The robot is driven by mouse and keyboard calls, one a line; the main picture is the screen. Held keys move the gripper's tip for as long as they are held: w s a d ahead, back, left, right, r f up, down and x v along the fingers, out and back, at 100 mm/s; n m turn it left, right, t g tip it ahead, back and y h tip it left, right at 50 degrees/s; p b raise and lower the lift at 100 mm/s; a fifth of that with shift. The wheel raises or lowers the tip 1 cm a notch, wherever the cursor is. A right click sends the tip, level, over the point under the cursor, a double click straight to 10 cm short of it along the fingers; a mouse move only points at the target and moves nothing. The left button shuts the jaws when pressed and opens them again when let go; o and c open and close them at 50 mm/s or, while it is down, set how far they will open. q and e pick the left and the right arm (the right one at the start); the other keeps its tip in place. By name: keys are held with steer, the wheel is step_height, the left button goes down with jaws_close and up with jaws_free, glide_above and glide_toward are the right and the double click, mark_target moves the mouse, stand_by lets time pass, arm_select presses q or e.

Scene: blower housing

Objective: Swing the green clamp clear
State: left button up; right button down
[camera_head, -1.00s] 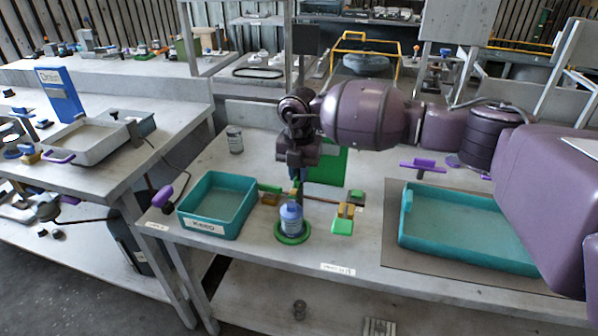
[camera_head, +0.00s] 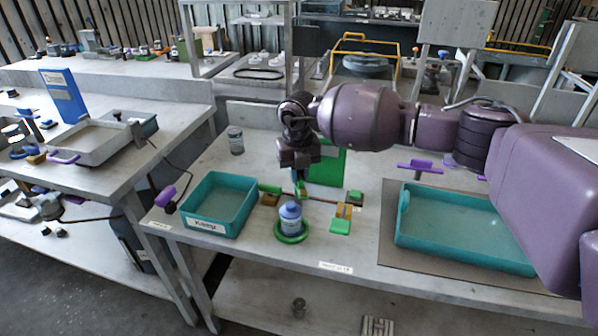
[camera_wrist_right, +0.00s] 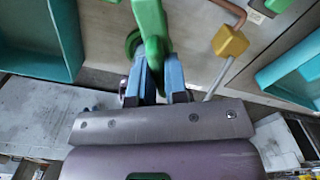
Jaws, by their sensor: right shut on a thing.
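In the right wrist view, the blue fingers of my right gripper (camera_wrist_right: 157,72) are shut on the green clamp (camera_wrist_right: 150,22), which reaches up out of the picture. The clamp's lower end is hidden between the fingers. My left gripper is not in view.
The bottle stands in a green ring (camera_head: 291,238). A teal tray (camera_head: 186,215) is to the left, and a larger teal tray (camera_head: 403,215) to the right.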

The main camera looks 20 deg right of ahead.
steer(key=n, duration=0.2)
steer(key=shift+r+n, duration=0.1)
steer(key=shift+n, duration=0.3)
steer(key=n, duration=0.4)
steer(key=shift+n, duration=2.5)
steer(key=c, duration=1.1)
jaws_free()
steer(key=shift+c, duration=0.2)
